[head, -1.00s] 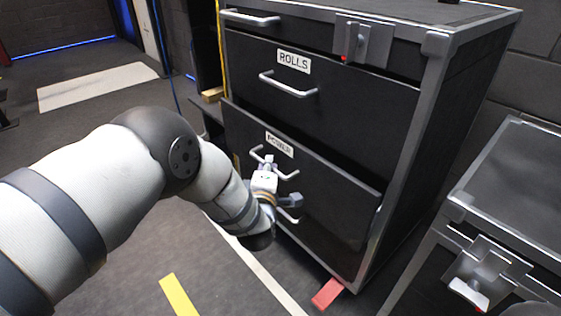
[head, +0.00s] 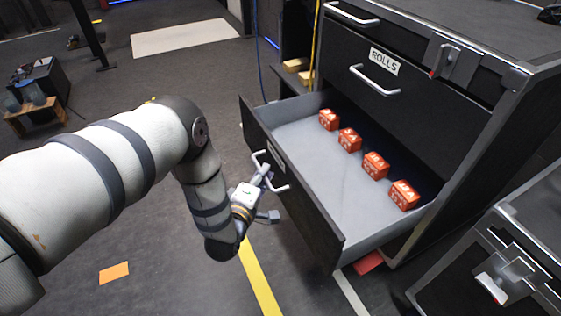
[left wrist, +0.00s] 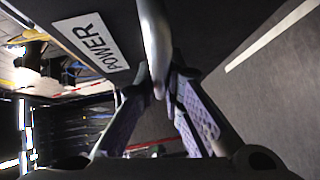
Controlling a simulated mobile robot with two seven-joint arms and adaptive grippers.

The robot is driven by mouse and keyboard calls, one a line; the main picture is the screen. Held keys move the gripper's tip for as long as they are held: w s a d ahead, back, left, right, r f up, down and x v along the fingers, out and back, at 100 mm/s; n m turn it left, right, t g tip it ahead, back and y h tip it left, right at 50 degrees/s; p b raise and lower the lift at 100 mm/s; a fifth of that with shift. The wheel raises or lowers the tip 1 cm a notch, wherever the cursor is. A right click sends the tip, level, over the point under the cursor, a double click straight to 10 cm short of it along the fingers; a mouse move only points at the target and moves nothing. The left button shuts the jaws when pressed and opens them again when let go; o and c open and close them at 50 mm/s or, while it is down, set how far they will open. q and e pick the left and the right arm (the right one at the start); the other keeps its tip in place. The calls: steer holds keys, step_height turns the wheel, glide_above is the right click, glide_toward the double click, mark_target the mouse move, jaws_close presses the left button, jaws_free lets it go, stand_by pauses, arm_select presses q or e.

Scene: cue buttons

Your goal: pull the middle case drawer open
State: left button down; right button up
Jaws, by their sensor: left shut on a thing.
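The black case (head: 450,110) stands at the right of the head view. Its drawer (head: 310,225) below the one marked ROLLS (head: 384,62) is pulled well out, showing a grey tray floor. In the left wrist view its front carries the label POWER (left wrist: 91,42). My left gripper (head: 264,180) is shut on this drawer's silver handle (head: 281,189). In the left wrist view the handle (left wrist: 154,40) runs down between the two fingers (left wrist: 165,90). My right gripper is out of view.
Several orange-red boxes (head: 376,165) lie in a row in the open drawer. The drawers above it look closed. Another case (head: 535,220) with a latch stands at the right. Yellow straps and wooden pieces (head: 296,65) are behind.

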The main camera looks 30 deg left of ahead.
arm_select(q)
steer(key=shift+s+a+p, duration=0.3)
steer(key=shift+s+a, duration=0.5)
steer(key=shift+s, duration=0.25)
steer(key=c, duration=1.7)
jaws_free()
steer(key=v, duration=1.2)
steer(key=shift+r, duration=0.1)
